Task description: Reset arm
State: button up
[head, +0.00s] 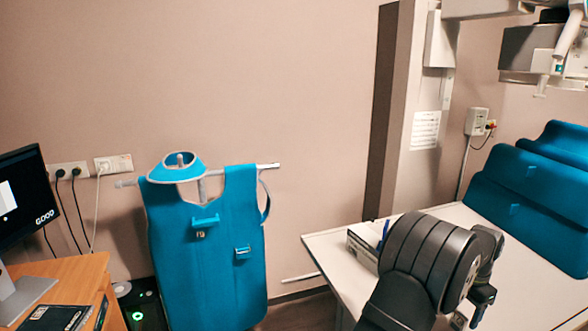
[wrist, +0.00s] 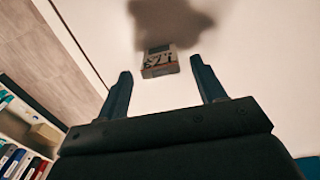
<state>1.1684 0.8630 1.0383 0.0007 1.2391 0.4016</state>
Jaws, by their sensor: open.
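My gripper (head: 482,304) is at the lower right of the head view, over the white table (head: 540,275), with my dark arm in front of it. In the wrist view my gripper (wrist: 160,66) is open, its two dark fingers apart with nothing held. A small box (wrist: 158,63) with dark printing and a brownish edge lies on the white surface beyond the fingers, between them in the picture. I cannot tell how far the fingertips are from it. A dark shadow falls on the surface behind the box.
A box with a blue pen (head: 366,243) stands near the table's left edge, close to my arm. Blue padded pieces (head: 525,195) lie at the table's back right. A blue apron (head: 208,255) hangs by the wall. A monitor (head: 25,195) stands on a wooden desk (head: 75,272) at left.

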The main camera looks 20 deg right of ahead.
notch_tip(320, 180, down, 2)
jog(key=shift+f, duration=0.1)
jog(key=shift+r, duration=2)
